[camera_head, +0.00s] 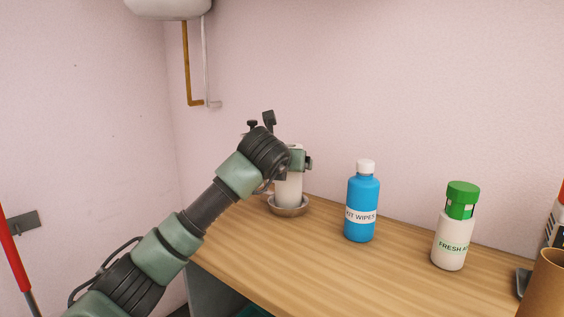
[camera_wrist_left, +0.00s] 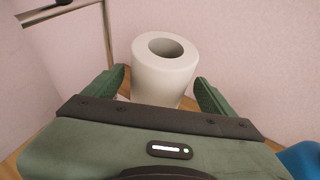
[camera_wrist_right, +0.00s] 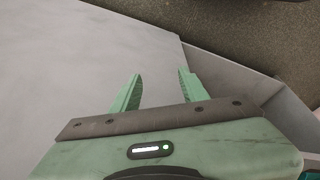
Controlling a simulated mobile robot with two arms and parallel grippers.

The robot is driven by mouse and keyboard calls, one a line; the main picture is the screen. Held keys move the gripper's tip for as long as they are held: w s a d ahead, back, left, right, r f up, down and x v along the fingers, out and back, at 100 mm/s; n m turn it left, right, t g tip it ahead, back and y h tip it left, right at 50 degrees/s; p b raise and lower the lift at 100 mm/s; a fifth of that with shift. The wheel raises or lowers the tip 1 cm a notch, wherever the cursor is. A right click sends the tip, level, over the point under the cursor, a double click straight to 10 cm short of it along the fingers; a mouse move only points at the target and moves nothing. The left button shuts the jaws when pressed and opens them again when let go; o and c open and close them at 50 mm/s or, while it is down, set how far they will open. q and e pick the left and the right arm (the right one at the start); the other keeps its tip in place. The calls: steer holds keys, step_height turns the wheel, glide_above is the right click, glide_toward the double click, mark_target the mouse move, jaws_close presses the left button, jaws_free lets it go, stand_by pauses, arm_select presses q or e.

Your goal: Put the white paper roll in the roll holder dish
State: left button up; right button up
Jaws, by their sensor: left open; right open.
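The white paper roll (camera_head: 289,189) stands upright in the roll holder dish (camera_head: 290,210), a shallow metallic dish at the back left of the wooden table. My left gripper (camera_head: 300,160) is at the roll's upper part and partly hides it. In the left wrist view the white roll (camera_wrist_left: 165,75) stands between the fingers of my left gripper (camera_wrist_left: 160,92), with its hollow top facing up. The fingers are open, with a gap on each side of the roll. In the right wrist view my right gripper (camera_wrist_right: 158,90) is open and empty, over a grey surface.
On the wooden table (camera_head: 300,260) stand a blue wipes bottle (camera_head: 362,205) right of the dish and a white bottle with a green cap (camera_head: 455,230). A brown cardboard cylinder (camera_head: 545,285) is at the right edge. Pipes (camera_head: 190,70) run down the wall behind.

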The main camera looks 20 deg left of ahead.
arm_select(q)
steer(key=v, duration=1)
steer(key=shift+s+r, duration=0.15)
steer(key=shift+s, duration=0.15)
arm_select(e)
steer(key=shift+v, duration=0.8)
steer(key=shift+w, duration=0.1)
